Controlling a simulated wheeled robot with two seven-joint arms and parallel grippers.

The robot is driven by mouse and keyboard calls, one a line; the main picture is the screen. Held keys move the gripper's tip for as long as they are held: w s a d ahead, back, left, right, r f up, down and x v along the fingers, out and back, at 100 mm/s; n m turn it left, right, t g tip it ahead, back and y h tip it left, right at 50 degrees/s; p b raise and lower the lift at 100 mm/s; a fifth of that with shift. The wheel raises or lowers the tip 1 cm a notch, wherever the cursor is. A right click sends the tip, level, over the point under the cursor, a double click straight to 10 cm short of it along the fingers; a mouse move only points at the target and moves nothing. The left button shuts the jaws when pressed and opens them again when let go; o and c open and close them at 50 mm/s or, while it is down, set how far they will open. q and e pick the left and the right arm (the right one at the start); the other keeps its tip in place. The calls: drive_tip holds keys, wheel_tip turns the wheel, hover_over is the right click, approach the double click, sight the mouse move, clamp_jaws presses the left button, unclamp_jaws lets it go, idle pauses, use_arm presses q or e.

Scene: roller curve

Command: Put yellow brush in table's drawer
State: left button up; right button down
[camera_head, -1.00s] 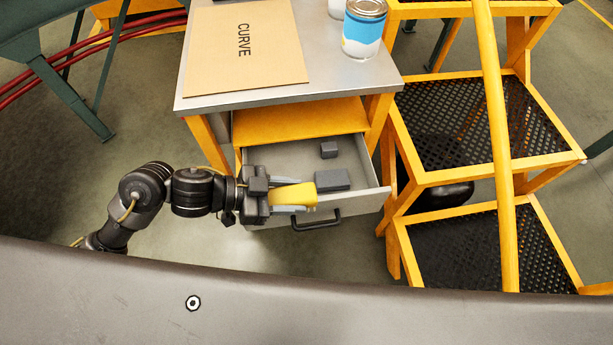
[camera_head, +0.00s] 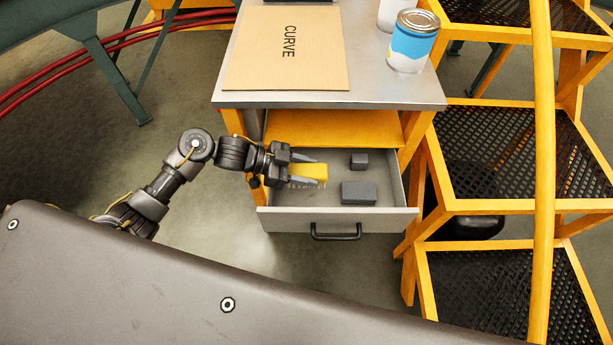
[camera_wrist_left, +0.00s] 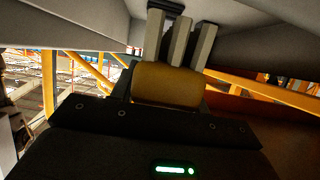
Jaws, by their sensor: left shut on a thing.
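The yellow brush (camera_head: 313,172) is between the fingers of my left gripper (camera_head: 304,171), which is shut on it. In the head view they are over the left part of the open drawer (camera_head: 385,223); I cannot tell whether the brush touches the drawer floor. The brush also shows large and dim in the left wrist view (camera_wrist_left: 168,86). The drawer is pulled out below the table (camera_head: 390,93). My right gripper is not in view.
Two dark grey blocks, a small one (camera_head: 359,160) and a larger one (camera_head: 359,193), lie in the drawer. A cardboard piece marked CURVE (camera_head: 260,60) and a blue-white can (camera_head: 411,45) are on the table. Yellow steps (camera_head: 480,207) stand close on the right.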

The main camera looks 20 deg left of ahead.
use_arm(q)
drive_tip(key=shift+w+f, duration=0.2)
drive_tip(key=shift+f, duration=0.1)
drive_tip(key=shift+a+f, duration=0.1)
drive_tip(key=shift+f, duration=1.45)
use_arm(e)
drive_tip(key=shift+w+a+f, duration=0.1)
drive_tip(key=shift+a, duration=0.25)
use_arm(q)
drive_tip(key=shift+f, duration=0.1)
drive_tip(key=shift+f+b, duration=0.45)
drive_tip(key=shift+f, duration=0.05)
drive_tip(key=o, duration=1)
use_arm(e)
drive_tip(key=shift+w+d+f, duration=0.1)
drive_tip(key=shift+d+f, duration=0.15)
